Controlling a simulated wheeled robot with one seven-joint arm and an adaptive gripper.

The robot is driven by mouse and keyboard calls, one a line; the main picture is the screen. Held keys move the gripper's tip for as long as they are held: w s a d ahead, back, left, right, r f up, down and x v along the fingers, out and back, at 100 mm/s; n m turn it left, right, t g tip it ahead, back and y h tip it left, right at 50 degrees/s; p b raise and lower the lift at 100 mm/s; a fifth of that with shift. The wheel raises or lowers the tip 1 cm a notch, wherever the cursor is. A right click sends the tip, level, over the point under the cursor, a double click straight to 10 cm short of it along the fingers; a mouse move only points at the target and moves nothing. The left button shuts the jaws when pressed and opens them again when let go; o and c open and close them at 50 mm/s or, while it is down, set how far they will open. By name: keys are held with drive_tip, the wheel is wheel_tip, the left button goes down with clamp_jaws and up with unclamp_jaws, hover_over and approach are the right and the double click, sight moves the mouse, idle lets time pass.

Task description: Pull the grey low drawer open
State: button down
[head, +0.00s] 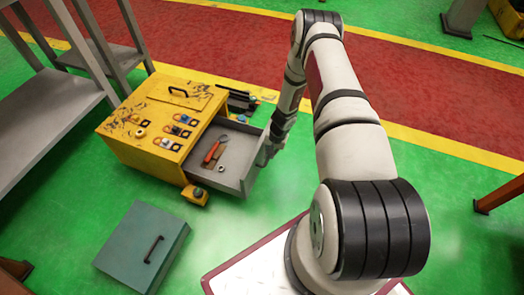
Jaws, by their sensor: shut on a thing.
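The grey low drawer (233,178) stands pulled out from the right side of the yellow cabinet (150,158). An orange-handled tool (212,152) and a small ring (221,169) lie inside it. My gripper (264,158) is at the drawer's outer front, at its right end, and is shut on the drawer's handle. The handle itself is hidden behind the front panel and the gripper, and the fingertips are small and hard to make out.
Several small parts (178,130) lie on the cabinet top. A small yellow block (194,194) stands on the floor by the drawer. A teal box with a dark handle (130,232) lies in front. Grey shelving (60,105) stands at left.

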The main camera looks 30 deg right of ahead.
drive_tip(key=shift+s+d, duration=0.2)
drive_tip(key=shift+s, duration=0.25)
drive_tip(key=c, duration=1.7)
unclamp_jaws()
drive_tip(key=shift+o, duration=0.2)
wheel_tip(320, 180, up, 12)
drive_tip(key=s+d, duration=0.1)
drive_tip(key=shift+s+d+f, duration=0.15)
drive_tip(key=shift+s+d, duration=0.05)
drive_tip(key=shift+s, duration=0.15)
